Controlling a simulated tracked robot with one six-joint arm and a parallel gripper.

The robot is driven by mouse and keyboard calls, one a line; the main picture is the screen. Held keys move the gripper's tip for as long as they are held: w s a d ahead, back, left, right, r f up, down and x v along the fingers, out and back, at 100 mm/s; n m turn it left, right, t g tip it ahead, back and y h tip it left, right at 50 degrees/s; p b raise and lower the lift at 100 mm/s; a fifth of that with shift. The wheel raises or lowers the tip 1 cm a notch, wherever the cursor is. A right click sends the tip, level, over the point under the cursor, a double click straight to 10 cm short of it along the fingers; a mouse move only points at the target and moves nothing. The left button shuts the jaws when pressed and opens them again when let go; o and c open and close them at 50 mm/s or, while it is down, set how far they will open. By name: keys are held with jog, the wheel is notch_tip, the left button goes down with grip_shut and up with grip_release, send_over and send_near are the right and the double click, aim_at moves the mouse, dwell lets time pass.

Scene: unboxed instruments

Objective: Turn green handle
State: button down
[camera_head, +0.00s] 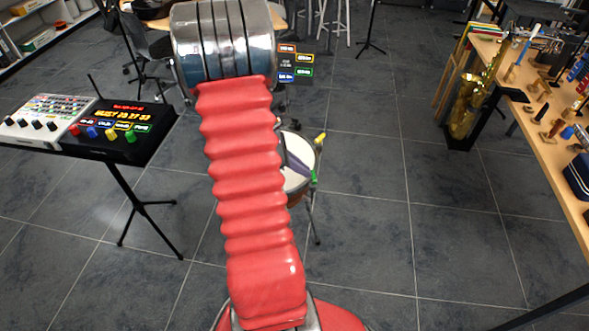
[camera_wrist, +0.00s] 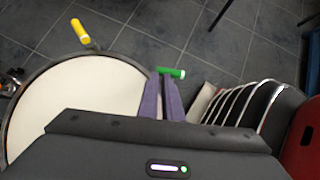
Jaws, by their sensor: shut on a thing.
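The green handle (camera_wrist: 178,73) lies at the rim of a round drum with a pale head (camera_wrist: 75,105). In the wrist view my gripper (camera_wrist: 162,77) has its two purple fingers close together, with their tips at the green handle; it is shut on it. The tips cover part of the handle's near side. In the head view the green handle (camera_head: 314,177) shows at the right side of the drum (camera_head: 296,182), and my purple fingers (camera_head: 299,164) reach across the drum to it. My red arm hides the drum's left part.
A yellow handle (camera_wrist: 80,31) sits at the drum's far rim. A stand with a control panel (camera_head: 112,128) is at left. A wooden table (camera_head: 545,110) with instruments and a saxophone (camera_head: 468,100) are at right. Grey tiled floor is clear between drum and table.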

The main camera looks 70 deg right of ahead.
jog(key=shift+s+d+f, duration=0.1)
jog(key=shift+s+f, duration=0.05)
jog(key=shift+s, duration=0.25)
jog(key=shift+s+a, duration=0.1)
jog(key=shift+a, duration=0.1)
jog(key=shift+s+a+f, duration=0.1)
jog(key=shift+s+a, duration=0.25)
jog(key=shift+a, duration=0.3)
jog(key=shift+w+a, duration=0.1)
jog(key=shift+w, duration=0.05)
jog(key=w, duration=0.2)
jog(key=w+a+r, duration=0.1)
jog(key=w, duration=0.1)
jog(key=shift+r, duration=0.1)
jog(key=v, duration=1)
